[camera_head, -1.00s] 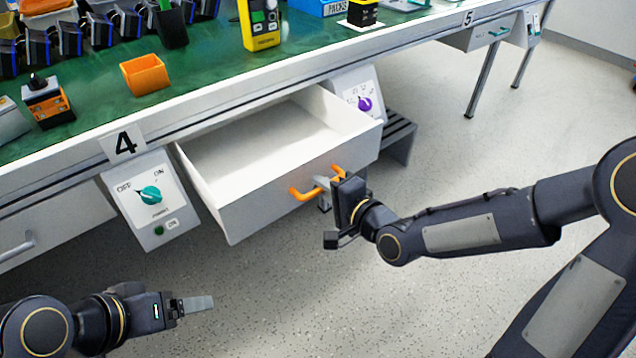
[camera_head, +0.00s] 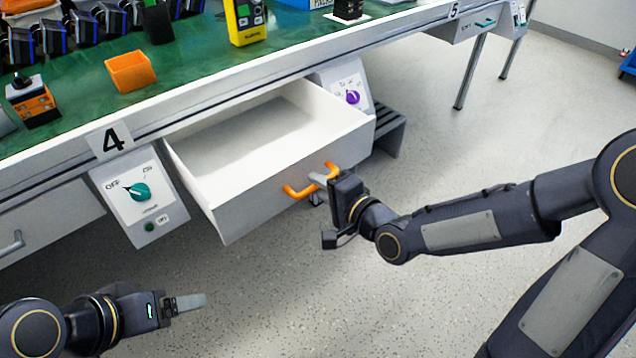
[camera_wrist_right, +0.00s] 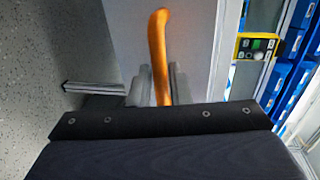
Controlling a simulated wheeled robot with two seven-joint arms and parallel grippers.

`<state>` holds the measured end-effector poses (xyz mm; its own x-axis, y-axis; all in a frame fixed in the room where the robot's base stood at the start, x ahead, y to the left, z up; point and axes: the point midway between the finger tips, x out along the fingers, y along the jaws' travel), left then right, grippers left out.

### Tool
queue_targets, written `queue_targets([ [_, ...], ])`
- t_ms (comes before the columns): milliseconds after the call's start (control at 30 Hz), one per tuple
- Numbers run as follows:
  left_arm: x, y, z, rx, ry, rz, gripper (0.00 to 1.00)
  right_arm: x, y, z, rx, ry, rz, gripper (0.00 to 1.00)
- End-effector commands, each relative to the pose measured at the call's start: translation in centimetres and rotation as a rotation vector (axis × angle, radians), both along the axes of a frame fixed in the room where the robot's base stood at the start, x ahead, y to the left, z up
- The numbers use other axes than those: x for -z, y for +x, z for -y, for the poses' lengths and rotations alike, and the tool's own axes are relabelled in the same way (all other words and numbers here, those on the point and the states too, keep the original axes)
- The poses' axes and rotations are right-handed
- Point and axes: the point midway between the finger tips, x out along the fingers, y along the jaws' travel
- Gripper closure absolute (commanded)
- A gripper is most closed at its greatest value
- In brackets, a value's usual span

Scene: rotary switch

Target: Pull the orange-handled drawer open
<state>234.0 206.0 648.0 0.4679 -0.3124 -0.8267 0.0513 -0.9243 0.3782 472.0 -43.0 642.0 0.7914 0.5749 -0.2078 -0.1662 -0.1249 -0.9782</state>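The drawer (camera_head: 262,195) under the workbench is pulled well out, and its empty inside shows. Its orange handle (camera_head: 298,192) is on the front face. My right gripper (camera_head: 318,183) is at the middle of the handle, with its fingers around the bar. In the right wrist view the orange handle (camera_wrist_right: 158,50) runs down between the two grey fingers (camera_wrist_right: 155,85), which sit close on either side of it. My left gripper (camera_head: 188,302) is low at the left, away from the drawer; its fingers look together, with nothing seen between them.
A panel with a teal knob (camera_head: 138,191) hangs left of the drawer, and a panel with a purple knob (camera_head: 352,97) hangs right of it. A dark slatted shelf (camera_head: 390,130) stands behind the drawer's right side. The floor in front is clear.

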Motion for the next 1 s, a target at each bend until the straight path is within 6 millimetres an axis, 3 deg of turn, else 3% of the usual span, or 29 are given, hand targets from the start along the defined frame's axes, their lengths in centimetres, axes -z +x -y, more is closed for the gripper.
queue_targets([
  [400, -2.5, 0.0, 0.0, 0.000, 0.000, 0.000, 0.20, -1.5, -5.1, 3.8, 0.004, -0.001, -0.002, 0.83],
  [1000, -2.6, 0.0, 0.0, 0.000, 0.000, 0.000, 0.20, -1.5, -5.7, 4.2, 0.001, 0.000, -0.003, 0.83],
])
